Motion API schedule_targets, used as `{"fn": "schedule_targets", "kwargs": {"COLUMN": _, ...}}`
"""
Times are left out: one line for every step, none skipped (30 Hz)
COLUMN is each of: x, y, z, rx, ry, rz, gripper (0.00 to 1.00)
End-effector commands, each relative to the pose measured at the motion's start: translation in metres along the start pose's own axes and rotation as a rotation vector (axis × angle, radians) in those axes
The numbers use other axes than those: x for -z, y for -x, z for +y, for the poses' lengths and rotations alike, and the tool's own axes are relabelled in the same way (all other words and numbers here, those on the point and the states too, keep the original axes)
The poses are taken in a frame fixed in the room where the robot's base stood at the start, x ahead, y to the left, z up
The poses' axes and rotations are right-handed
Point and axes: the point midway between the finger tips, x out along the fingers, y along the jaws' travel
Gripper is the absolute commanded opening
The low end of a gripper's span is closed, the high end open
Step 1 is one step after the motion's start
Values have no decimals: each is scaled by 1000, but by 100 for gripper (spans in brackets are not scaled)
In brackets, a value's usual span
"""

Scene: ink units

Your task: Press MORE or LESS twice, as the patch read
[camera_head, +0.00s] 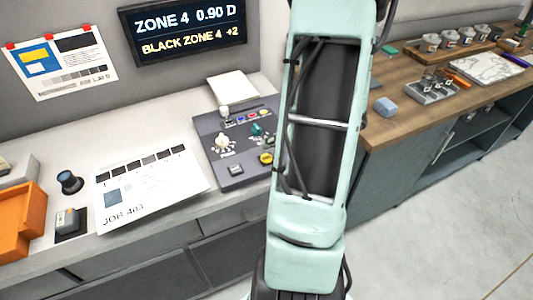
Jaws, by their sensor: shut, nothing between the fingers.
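The grey control panel (207,128) lies on the pale counter left of my arm. It carries a white knob (222,142), a green knob (257,129), a yellow button (266,158), a dark square button (235,170) and a row of small coloured keys (247,118). I cannot read which are MORE and LESS. My arm hides the panel's right side. The wall display (190,30) reads "ZONE 4 0.90 D" and "BLACK ZONE 4 +2". A printed sheet (150,195) marked JOB with a number has a row of dark patches. My gripper is not in view.
A small dark device (68,222), a black round piece (69,182) and an orange tray (22,225) stand on the left. A white pad (234,87) lies behind the panel. The wooden counter (400,125) at right holds several cups and a metal rack (433,90).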

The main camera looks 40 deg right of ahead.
Motion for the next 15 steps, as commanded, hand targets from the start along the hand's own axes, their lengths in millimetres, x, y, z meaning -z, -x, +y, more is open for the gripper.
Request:
{"fn": "schedule_targets", "kwargs": {"x": -6, "y": 8, "z": 6, "rx": 0, "ry": 1, "rz": 0, "gripper": 0}}
{"fn": "schedule_targets", "kwargs": {"x": -7, "y": 10, "z": 7, "rx": 0, "ry": 1, "rz": 0, "gripper": 0}}
{"fn": "schedule_targets", "kwargs": {"x": -9, "y": 12, "z": 9, "rx": 0, "ry": 0, "rz": 0, "gripper": 0}}
{"fn": "schedule_targets", "kwargs": {"x": -11, "y": 14, "z": 11, "rx": 0, "ry": 1, "rz": 0, "gripper": 0}}
{"fn": "schedule_targets", "kwargs": {"x": -12, "y": 16, "z": 12, "rx": 0, "ry": 1, "rz": 0, "gripper": 0}}
{"fn": "schedule_targets", "kwargs": {"x": -13, "y": 18, "z": 13, "rx": 0, "ry": 1, "rz": 0, "gripper": 0}}
{"fn": "schedule_targets", "kwargs": {"x": -14, "y": 19, "z": 14, "rx": 0, "ry": 1, "rz": 0, "gripper": 0}}
{"fn": "schedule_targets", "kwargs": {"x": -14, "y": 20, "z": 14, "rx": 0, "ry": 1, "rz": 0, "gripper": 0}}
{"fn": "schedule_targets", "kwargs": {"x": -14, "y": 20, "z": 14, "rx": 0, "ry": 0, "rz": 0, "gripper": 0}}
{"fn": "schedule_targets", "kwargs": {"x": -14, "y": 20, "z": 14, "rx": 0, "ry": 0, "rz": 0, "gripper": 0}}
{"fn": "schedule_targets", "kwargs": {"x": -14, "y": 19, "z": 14, "rx": 0, "ry": 0, "rz": 0, "gripper": 0}}
{"fn": "schedule_targets", "kwargs": {"x": -14, "y": 19, "z": 14, "rx": 0, "ry": 0, "rz": 0, "gripper": 0}}
{"fn": "schedule_targets", "kwargs": {"x": -14, "y": 19, "z": 14, "rx": 0, "ry": 0, "rz": 0, "gripper": 0}}
{"fn": "schedule_targets", "kwargs": {"x": -14, "y": 18, "z": 14, "rx": 0, "ry": 0, "rz": 0, "gripper": 0}}
{"fn": "schedule_targets", "kwargs": {"x": -14, "y": 18, "z": 14, "rx": 0, "ry": 0, "rz": 0, "gripper": 0}}
